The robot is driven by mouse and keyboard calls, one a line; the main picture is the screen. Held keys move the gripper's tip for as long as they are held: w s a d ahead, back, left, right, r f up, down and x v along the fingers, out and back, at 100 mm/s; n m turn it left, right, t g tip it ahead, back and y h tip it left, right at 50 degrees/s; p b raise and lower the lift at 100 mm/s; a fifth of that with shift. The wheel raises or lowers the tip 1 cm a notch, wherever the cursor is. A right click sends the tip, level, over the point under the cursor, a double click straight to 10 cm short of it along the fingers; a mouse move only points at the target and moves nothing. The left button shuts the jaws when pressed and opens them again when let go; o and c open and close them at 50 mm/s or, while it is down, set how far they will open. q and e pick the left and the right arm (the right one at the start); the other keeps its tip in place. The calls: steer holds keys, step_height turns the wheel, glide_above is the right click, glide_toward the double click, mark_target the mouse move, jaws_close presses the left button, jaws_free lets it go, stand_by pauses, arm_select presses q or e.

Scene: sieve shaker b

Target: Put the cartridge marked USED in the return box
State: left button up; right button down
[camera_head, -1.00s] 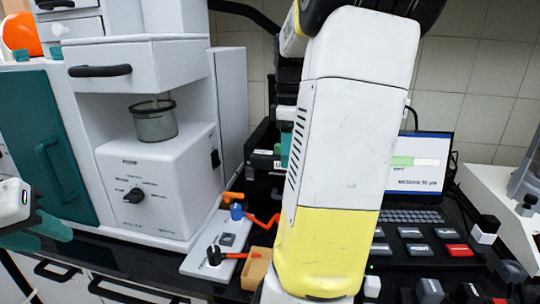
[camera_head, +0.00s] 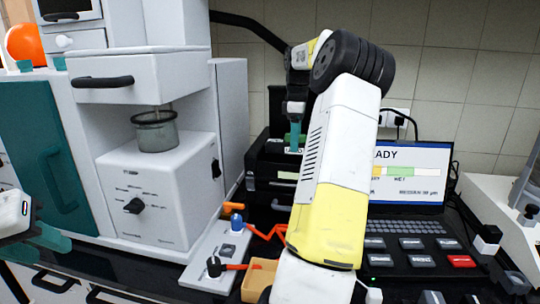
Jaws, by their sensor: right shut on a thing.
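My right gripper (camera_head: 296,134) is at the black machine (camera_head: 268,163) behind my large white and yellow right arm. Its teal fingers point down and are shut on a small item that I take for a cartridge. The item is mostly hidden by the fingers and arm, and no USED marking can be read. My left gripper (camera_head: 42,244) is at the left edge, with teal fingers apart and nothing seen between them. A small open tan box (camera_head: 257,283) stands on the bench at the lower middle, partly hidden by my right arm. I cannot tell whether it is the return box.
A white cabinet unit with a sieve pot (camera_head: 155,131) fills the left. A white plate (camera_head: 215,258) with a black knob and orange levers lies before it. A laptop (camera_head: 412,180) showing READY and a button panel (camera_head: 420,259) are right of my arm. White equipment (camera_head: 500,205) stands far right.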

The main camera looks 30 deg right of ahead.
mark_target(296, 154)
steer(key=shift+w+d, duration=0.65)
steer(key=shift+w, duration=0.2)
steer(key=shift+w+d+f, duration=0.1)
steer(key=shift+d+f, duration=0.05)
steer(key=shift+f, duration=1.85)
steer(key=shift+w+d+f, duration=0.1)
steer(key=shift+w+f, duration=0.05)
steer(key=shift+f, duration=1.1)
steer(key=shift+f, duration=0.2)
steer(key=shift+c, duration=2.4)
jaws_free()
